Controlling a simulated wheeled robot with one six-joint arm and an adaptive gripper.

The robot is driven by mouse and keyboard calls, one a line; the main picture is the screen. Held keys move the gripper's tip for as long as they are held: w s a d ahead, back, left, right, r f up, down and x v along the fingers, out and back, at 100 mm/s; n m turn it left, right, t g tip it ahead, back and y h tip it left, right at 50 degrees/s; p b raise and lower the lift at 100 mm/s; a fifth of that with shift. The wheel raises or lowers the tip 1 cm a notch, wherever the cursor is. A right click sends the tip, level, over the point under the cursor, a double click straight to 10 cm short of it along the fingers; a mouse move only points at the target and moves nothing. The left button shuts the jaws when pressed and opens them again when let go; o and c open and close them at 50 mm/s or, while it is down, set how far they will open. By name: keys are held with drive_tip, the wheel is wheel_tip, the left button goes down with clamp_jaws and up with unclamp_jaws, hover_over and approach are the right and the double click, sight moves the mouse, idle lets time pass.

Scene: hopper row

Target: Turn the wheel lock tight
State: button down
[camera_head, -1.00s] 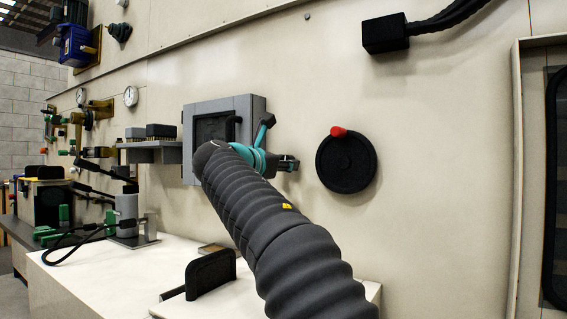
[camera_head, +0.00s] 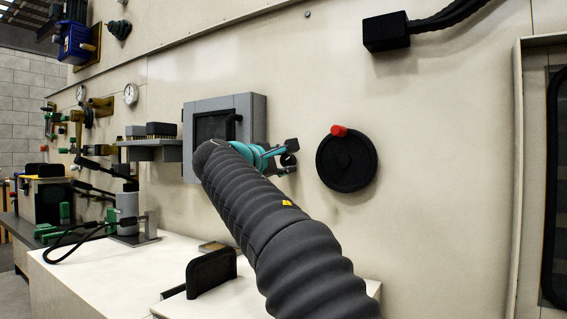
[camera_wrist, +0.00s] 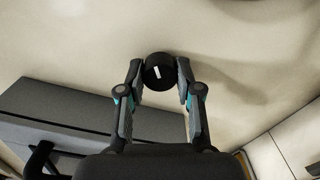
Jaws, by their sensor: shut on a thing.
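A small round black knob (camera_wrist: 157,66) with a white mark, which I take to be the wheel lock, shows on the pale wall in the wrist view. The mark is close to upright there, leaning slightly. My gripper (camera_wrist: 160,78) has its two fingers closed around the knob, one on each side. In the head view my gripper (camera_head: 289,157) is at the wall, between the grey framed box and the black handwheel (camera_head: 346,162). The handwheel has a red handle at its top and is apart from my gripper. My gripper largely hides the knob in the head view.
The grey framed box (camera_head: 257,108) stands out from the wall just left of my gripper. A black block with cables (camera_head: 386,33) is at upper right. A white bench (camera_head: 110,280) with a black upright piece (camera_head: 211,270) lies below. The wall around the handwheel is clear.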

drive_tip(key=m+b, duration=0.1)
drive_tip(key=m, duration=0.5)
drive_tip(key=m+b, duration=0.2)
drive_tip(key=m, duration=0.4)
drive_tip(key=shift+m, duration=0.4)
idle(0.3)
drive_tip(key=c, duration=0.8)
unclamp_jaws()
drive_tip(key=shift+o, duration=0.2)
drive_tip(key=v, duration=1.2)
